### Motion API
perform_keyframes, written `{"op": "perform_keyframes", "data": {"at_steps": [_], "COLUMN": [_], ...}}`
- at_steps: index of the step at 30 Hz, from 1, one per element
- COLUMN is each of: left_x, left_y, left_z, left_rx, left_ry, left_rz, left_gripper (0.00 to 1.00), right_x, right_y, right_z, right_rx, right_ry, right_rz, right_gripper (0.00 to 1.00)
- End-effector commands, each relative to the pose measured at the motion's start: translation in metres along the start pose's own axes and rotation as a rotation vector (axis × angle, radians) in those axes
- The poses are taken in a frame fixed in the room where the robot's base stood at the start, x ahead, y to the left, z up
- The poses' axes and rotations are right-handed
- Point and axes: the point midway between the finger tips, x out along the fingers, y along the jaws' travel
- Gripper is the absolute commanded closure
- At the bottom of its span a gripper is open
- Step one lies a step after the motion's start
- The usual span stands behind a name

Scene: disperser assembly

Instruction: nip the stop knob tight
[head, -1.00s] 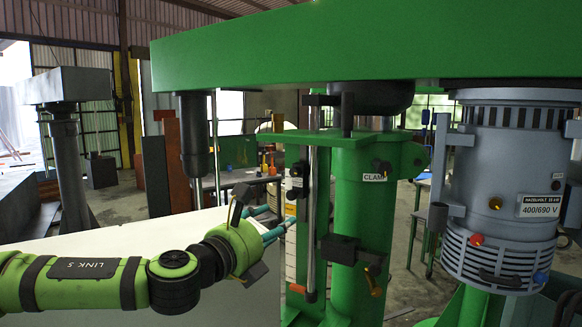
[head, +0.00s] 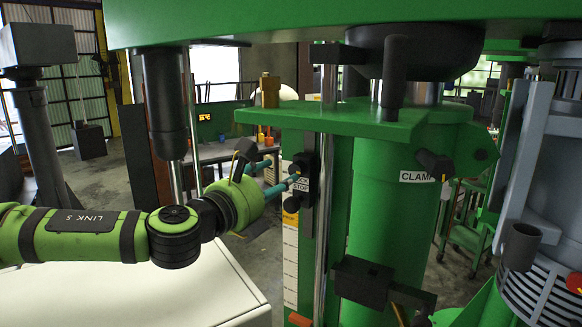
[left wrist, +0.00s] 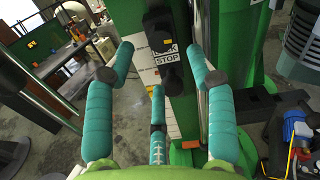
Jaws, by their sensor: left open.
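The black stop block (head: 309,170) sits on the thin bright rod in front of the green column, with a white label reading STOP and dark knobs on its left side. In the left wrist view the label (left wrist: 163,51) lies between the finger tips, with a black knob (left wrist: 172,76) below it. My left gripper (head: 283,171) has teal fingers spread apart. They are empty and point at the block, with one tip overlapping it in the head view. Whether any finger touches a knob I cannot tell. My right gripper is not in view.
A green column (head: 385,225) with a CLAMP label and dark clamp knob (head: 434,164) stands to the right. A green plate (head: 340,122) juts out above the block. A white surface (head: 170,295) lies below my left arm. A grey motor (head: 555,150) is at far right.

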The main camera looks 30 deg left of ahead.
Motion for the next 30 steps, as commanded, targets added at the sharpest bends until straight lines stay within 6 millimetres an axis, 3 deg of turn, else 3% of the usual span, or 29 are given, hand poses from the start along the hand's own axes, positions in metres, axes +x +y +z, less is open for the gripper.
{"op": "perform_keyframes", "data": {"at_steps": [7,18,30], "left_x": [0.016,0.043,0.065], "left_y": [0.001,0.001,0.001], "left_z": [-0.001,-0.001,0.0], "left_rx": [-0.002,0.0,-0.002], "left_ry": [0.004,0.004,0.001], "left_rz": [0.003,0.003,0.002], "left_gripper": [0.45,0.45,0.45], "right_x": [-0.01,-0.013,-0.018], "right_y": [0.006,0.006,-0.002], "right_z": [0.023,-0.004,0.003], "right_rx": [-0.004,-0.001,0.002], "right_ry": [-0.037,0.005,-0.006], "right_rz": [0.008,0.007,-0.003], "right_gripper": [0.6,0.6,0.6]}}
